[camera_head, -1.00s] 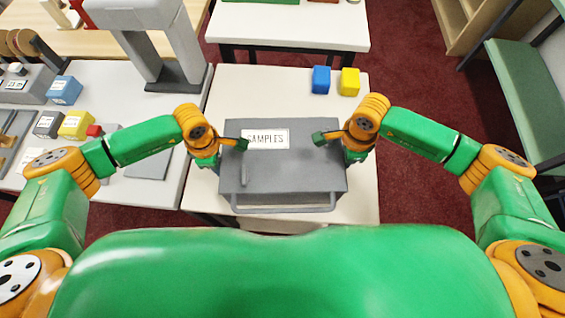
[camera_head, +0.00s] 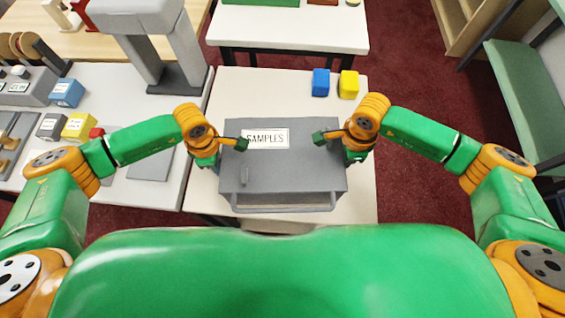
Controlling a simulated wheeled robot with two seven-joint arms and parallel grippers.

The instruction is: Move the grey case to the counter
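The grey case (camera_head: 285,172) has a white SAMPLES label on top and a bar handle along its near side. It is over a white table (camera_head: 358,190) in front of me; whether its underside touches is hidden. My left gripper (camera_head: 238,144) is at the case's left side, with green fingertips over its top. My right gripper (camera_head: 323,138) is at the right side in the same way. The other finger parts are hidden, so I cannot see how far either gripper is closed. A white counter (camera_head: 120,195) stands to the left.
A blue block (camera_head: 320,82) and a yellow block (camera_head: 348,85) stand behind the case. The left counter holds a grey stand (camera_head: 178,79), a flat grey plate (camera_head: 150,165) and several small blocks. A green bench (camera_head: 525,105) is at right.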

